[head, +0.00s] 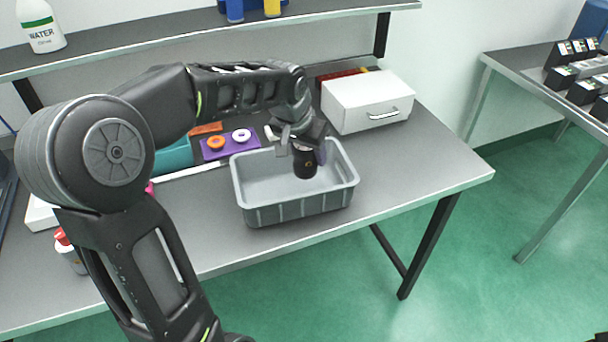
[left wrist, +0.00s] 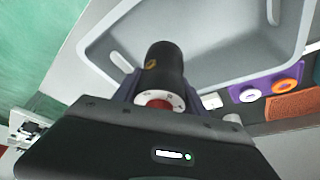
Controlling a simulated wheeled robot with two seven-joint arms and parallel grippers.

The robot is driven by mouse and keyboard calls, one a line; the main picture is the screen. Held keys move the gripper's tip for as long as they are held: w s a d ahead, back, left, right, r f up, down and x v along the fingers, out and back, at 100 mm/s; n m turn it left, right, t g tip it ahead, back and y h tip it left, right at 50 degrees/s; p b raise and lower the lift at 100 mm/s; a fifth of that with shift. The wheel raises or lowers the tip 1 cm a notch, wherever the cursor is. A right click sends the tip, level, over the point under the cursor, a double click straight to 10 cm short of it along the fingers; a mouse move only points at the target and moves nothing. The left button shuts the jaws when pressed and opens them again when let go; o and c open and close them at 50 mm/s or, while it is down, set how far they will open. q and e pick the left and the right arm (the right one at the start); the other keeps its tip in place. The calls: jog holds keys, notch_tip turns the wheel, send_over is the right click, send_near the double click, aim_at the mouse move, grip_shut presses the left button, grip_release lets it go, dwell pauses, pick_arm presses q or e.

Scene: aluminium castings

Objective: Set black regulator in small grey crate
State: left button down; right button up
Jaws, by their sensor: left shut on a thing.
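The black regulator (head: 305,162) is a short dark cylinder, held by my left gripper (head: 303,143) over the small grey crate (head: 297,211). In the left wrist view the regulator (left wrist: 166,68) points away from the jaws, with a pale ring and a red spot at its near end. My left gripper (left wrist: 155,100) is shut on it. The crate (left wrist: 215,75) shows behind the regulator in that view, its floor empty where visible. In the head view the regulator overlaps the crate's inside; I cannot tell if it touches the floor. My right gripper is not in view.
A white drawer box (head: 366,104) stands right behind the crate. A purple holder (head: 222,150) with an orange and a white ring lies behind left. A shelf (head: 190,45) runs above the bench. The bench right of the crate (head: 430,165) is clear.

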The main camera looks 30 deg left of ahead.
aim_at(299, 151)
pick_arm(q)
jog(key=shift+f, duration=1.15)
jog(key=shift+f, duration=1.85)
jog(key=shift+f, duration=0.25)
jog(key=c, duration=0.6)
grip_release()
jog(key=shift+c, duration=0.2)
jog(key=shift+r, duration=0.15)
jog(key=shift+r, duration=0.2)
jog(key=v, duration=1.1)
jog(key=shift+s+r, duration=0.1)
jog(key=shift+r, duration=0.25)
